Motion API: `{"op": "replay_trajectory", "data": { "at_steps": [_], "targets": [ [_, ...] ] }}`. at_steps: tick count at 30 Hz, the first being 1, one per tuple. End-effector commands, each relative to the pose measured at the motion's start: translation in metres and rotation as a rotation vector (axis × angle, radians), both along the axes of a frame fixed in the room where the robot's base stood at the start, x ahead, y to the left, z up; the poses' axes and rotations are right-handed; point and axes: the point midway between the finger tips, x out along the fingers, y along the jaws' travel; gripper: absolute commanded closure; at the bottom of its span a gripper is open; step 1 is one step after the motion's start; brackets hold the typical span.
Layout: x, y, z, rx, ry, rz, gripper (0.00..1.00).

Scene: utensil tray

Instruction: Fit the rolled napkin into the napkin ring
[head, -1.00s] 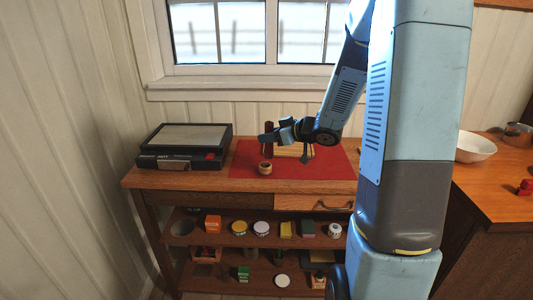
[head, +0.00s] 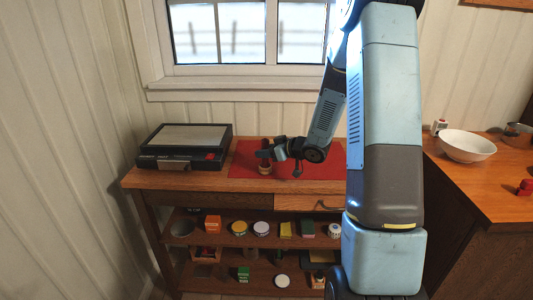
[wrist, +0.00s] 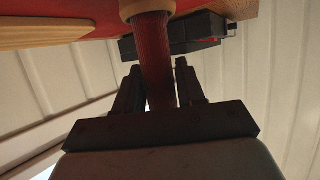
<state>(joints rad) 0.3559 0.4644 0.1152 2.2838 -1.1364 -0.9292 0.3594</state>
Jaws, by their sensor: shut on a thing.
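The rolled napkin (wrist: 155,60) is a dark red upright roll in the wrist view. My gripper (wrist: 156,80) is shut on it, with one dark finger on each side. Its far end meets the wooden napkin ring (wrist: 147,8); I cannot tell how deep it sits in the ring. In the head view my gripper (head: 268,154) is at the left part of the red mat, with the napkin's top (head: 264,143) showing above the fingers. The napkin ring (head: 264,170) is directly below, standing on the mat and partly hidden.
The red mat (head: 325,170) lies on a wooden table (head: 150,180). A black box-like appliance (head: 184,146) stands at the table's left. A white bowl (head: 467,146) is on the right counter. Shelves with small jars and boxes are below the tabletop.

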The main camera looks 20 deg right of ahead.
Motion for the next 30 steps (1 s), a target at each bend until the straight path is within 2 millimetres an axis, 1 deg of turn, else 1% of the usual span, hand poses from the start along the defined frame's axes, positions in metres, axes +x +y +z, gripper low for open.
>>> {"op": "replay_trajectory", "data": {
  "at_steps": [2, 12, 13, 18, 21, 30],
  "targets": [
    [-0.0003, 0.0001, -0.0055, 0.000, 0.001, 0.000, 0.91],
    [-0.0002, 0.0005, -0.0073, 0.000, 0.000, 0.000, 0.91],
    [-0.0001, 0.0005, -0.0076, 0.000, -0.001, 0.000, 0.60],
    [-0.0002, 0.0006, -0.0072, 0.000, -0.001, 0.000, 0.44],
    [-0.0002, 0.0008, -0.0072, 0.000, -0.001, 0.001, 0.36],
    [-0.0001, 0.0011, -0.0046, 0.000, -0.001, 0.001, 0.36]
  ]
}}
